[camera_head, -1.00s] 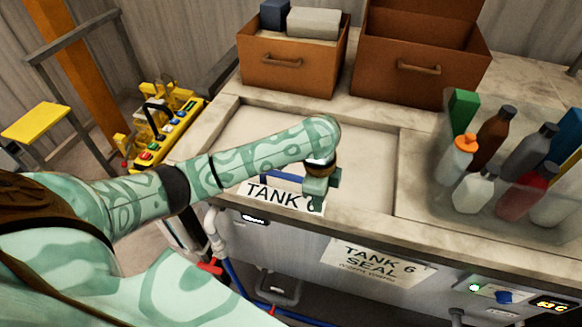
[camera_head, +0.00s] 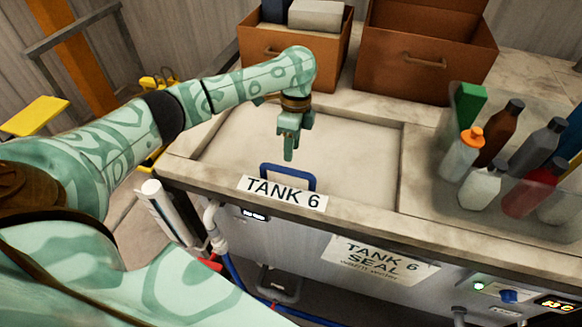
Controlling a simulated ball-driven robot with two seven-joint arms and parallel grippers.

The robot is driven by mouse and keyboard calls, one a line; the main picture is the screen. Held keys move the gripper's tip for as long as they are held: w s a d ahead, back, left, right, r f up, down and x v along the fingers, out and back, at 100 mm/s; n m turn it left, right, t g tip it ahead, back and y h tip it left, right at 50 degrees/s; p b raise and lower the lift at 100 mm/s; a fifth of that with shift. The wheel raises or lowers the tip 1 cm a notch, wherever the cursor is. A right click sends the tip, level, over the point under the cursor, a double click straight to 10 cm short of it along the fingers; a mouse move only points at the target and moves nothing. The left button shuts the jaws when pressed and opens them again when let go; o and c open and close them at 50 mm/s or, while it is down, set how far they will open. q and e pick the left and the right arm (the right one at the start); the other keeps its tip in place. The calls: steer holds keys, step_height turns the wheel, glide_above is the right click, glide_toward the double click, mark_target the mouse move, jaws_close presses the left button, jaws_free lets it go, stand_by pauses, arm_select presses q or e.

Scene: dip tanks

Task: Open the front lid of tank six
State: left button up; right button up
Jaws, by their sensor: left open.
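The front lid (camera_head: 345,155) of tank six is a pale flat panel set in the stone-like counter top, and it lies flat. A blue handle (camera_head: 290,170) stands at its front edge, just behind the white TANK 6 label (camera_head: 282,192). My left gripper (camera_head: 289,150) points down over the lid, just behind and above the handle, open and empty. It appears apart from the handle. My right gripper is not in view.
Two brown boxes (camera_head: 417,85) stand on the counter behind the lid. A clear tray with several bottles (camera_head: 493,142) stands at the right. A TANK 6 SEAL sign (camera_head: 380,262) and pipes are on the tank's front.

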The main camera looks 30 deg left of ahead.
mark_target(291, 169)
arm_select(q)
steer(key=f, duration=0.3)
steer(key=s+f+b, duration=0.1)
steer(key=f, duration=0.2)
steer(key=shift+s+d, duration=0.1)
steer(key=shift+d, duration=0.1)
jaws_close()
